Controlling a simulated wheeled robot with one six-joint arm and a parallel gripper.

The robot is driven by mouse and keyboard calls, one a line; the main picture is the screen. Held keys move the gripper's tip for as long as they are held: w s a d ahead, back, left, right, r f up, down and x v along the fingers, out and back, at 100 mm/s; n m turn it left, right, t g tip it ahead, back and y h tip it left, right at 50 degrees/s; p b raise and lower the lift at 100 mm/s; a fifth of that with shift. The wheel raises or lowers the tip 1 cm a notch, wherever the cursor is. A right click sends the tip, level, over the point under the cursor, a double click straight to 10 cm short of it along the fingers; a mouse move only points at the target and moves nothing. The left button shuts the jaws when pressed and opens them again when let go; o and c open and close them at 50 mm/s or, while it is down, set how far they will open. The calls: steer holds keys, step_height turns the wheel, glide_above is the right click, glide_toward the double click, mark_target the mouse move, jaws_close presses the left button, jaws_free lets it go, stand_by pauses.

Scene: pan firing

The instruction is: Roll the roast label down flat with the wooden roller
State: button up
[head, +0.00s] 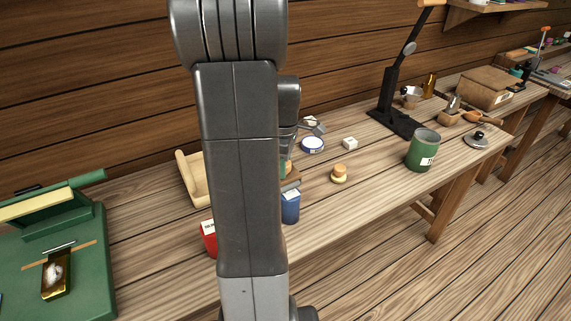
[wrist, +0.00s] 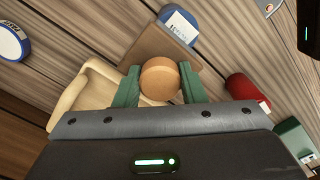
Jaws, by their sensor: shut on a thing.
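My gripper (wrist: 159,68) is shut on a round wooden piece, seen end-on between its two green fingers in the wrist view; I take it to be the wooden roller (wrist: 159,84). A flat brown block or board (wrist: 145,45) lies beyond and below the fingers; whether the roller touches it I cannot tell. In the head view my arm hides the roller and most of the gripper. I cannot tell which label is the roast label. A blue tin (head: 291,208) has a white label on top, also seen in the wrist view (wrist: 180,25).
A pale wooden tray (wrist: 82,88) lies left of the fingers and a red tin (wrist: 243,88) right. A round blue-rimmed container (head: 312,145), a yellow-and-wood knob (head: 339,174) and a green canister (head: 421,150) stand on the bench. Bare bench lies towards the front right.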

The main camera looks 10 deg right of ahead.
steer(key=shift+s+f, duration=0.1)
steer(key=shift+s, duration=0.1)
steer(key=shift+s+d, duration=0.25)
steer(key=shift+s, duration=0.45)
steer(key=shift+s+d+r, duration=0.2)
steer(key=shift+s+d, duration=0.05)
steer(key=shift+s, duration=0.25)
steer(key=shift+w, duration=0.15)
stand_by(0.4)
steer(key=shift+w+a+f, duration=0.15)
steer(key=shift+w+a, duration=0.1)
steer(key=shift+w, duration=0.3)
